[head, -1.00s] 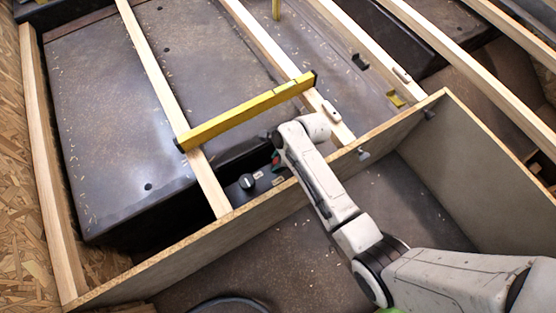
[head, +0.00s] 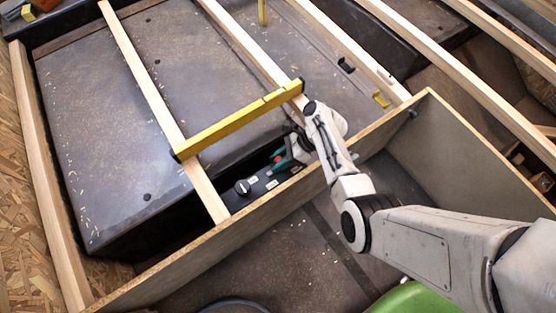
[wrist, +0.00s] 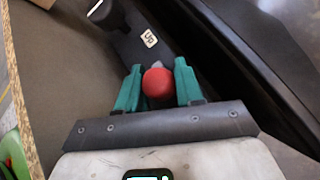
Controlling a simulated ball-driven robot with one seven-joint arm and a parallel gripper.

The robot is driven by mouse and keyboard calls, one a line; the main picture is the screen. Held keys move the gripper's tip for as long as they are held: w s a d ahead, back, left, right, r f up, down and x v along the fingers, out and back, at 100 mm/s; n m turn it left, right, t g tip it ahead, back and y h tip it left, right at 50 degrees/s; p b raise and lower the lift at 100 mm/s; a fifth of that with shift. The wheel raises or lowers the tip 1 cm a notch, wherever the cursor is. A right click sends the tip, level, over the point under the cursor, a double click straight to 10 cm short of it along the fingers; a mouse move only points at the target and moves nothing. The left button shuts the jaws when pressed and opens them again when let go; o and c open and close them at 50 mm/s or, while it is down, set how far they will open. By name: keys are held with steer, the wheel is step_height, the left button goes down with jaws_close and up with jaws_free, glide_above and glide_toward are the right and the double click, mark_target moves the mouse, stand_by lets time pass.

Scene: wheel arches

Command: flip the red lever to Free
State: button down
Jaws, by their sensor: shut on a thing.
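The red lever has a rounded red knob (wrist: 158,83) and stands on a dark panel (wrist: 130,45) in the wrist view. My gripper (wrist: 159,88) has green fingers, one on each side of the knob, shut on it. In the head view my gripper (head: 284,157) reaches down into the gap beside the dark wheel arch, and the lever is mostly hidden there. No label reading Free can be made out.
A black rotary knob (head: 242,187) sits on the panel, left of my gripper. A yellow spirit level (head: 235,121) lies across the wooden battens just above. The thin board edge (head: 200,237) runs close along the near side of the gap.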

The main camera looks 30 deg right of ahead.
steer(key=c, duration=0.8)
jaws_free()
steer(key=shift+a, duration=0.1)
steer(key=shift+r+p, duration=0.3)
steer(key=shift+r, duration=0.05)
step_height(320, 180, up, 3)
steer(key=shift+f+p, duration=0.1)
steer(key=shift+p, duration=0.85)
steer(key=s+r+p, duration=0.3)
steer(key=s, duration=0.1)
steer(key=s+r+p, duration=0.3)
steer(key=s, duration=0.2)
steer(key=s+r+p, duration=0.3)
steer(key=s, duration=0.2)
steer(key=shift+a+r, duration=0.2)
